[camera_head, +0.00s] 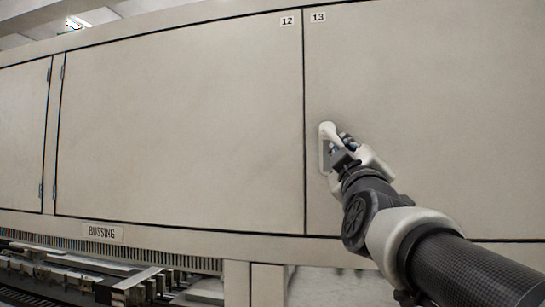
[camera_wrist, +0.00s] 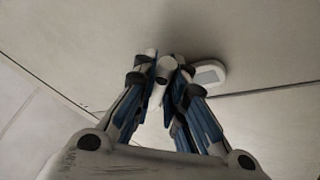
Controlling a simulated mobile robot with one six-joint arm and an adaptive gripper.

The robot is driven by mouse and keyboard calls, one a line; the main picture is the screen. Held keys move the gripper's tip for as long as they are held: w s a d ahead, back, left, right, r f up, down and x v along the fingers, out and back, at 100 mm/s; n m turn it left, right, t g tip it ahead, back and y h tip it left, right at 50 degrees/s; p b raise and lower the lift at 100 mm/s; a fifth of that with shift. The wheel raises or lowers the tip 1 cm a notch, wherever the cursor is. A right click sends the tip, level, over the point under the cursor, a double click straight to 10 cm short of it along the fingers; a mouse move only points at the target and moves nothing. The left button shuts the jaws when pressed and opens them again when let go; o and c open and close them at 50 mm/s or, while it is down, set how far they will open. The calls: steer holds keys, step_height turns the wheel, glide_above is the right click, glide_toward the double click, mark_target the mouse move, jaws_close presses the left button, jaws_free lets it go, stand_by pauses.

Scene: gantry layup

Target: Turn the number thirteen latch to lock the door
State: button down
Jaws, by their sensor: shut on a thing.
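The number thirteen latch (camera_head: 326,130) is a pale handle on a light plate, on the left part of the door marked 13 (camera_head: 430,110). My gripper (camera_head: 344,148) is at the latch, its fingers around the handle. In the wrist view, my gripper (camera_wrist: 165,75) is shut on the pale latch handle (camera_wrist: 165,68) between its blue and black fingers. Part of the latch plate (camera_wrist: 209,75) shows to the right of the fingers. The fingers hide part of the handle.
The door marked 12 (camera_head: 200,110) is left of the thirteen door, with a dark vertical seam between them. A BUSSING label (camera_head: 102,232) is on the rail below. Machine parts (camera_head: 120,285) lie under the panel at lower left. The panel face around the latch is clear.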

steer(key=shift+a+f+m, duration=0.1)
steer(key=shift+m, duration=0.4)
steer(key=c, duration=1.9)
jaws_free()
steer(key=v, duration=1.2)
steer(key=shift+w+a, duration=0.1)
steer(key=shift+c, duration=0.5)
